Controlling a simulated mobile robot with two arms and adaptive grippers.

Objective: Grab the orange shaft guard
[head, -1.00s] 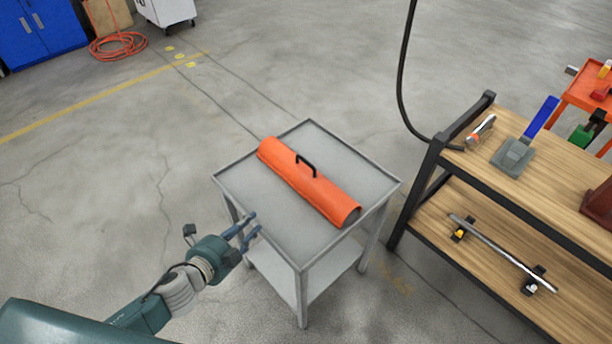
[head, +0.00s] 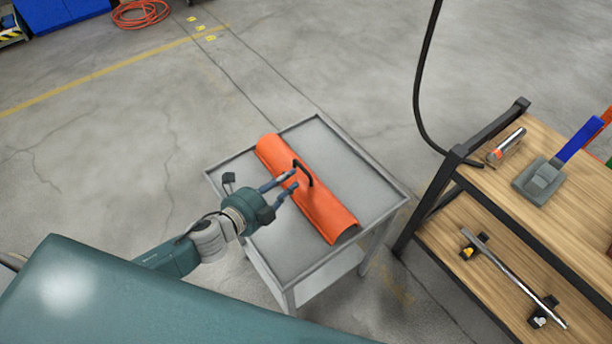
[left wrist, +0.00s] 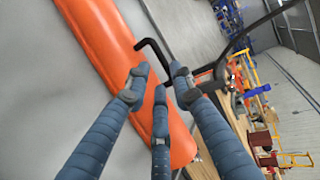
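The orange shaft guard (head: 318,205) is a long half-round cover with a black handle (head: 304,171) on top. It lies on the grey cart (head: 352,167). In the left wrist view the guard (left wrist: 105,40) runs diagonally and the handle (left wrist: 153,46) stands just beyond the fingers. My left gripper (head: 293,180) is open with nothing held. Its fingertips are close to the handle on the left side; contact cannot be told. The blue-grey fingers (left wrist: 158,82) are spread in the left wrist view. My right gripper is not in view.
A black cable (head: 420,90) hangs near the bench. The floor behind the cart is clear.

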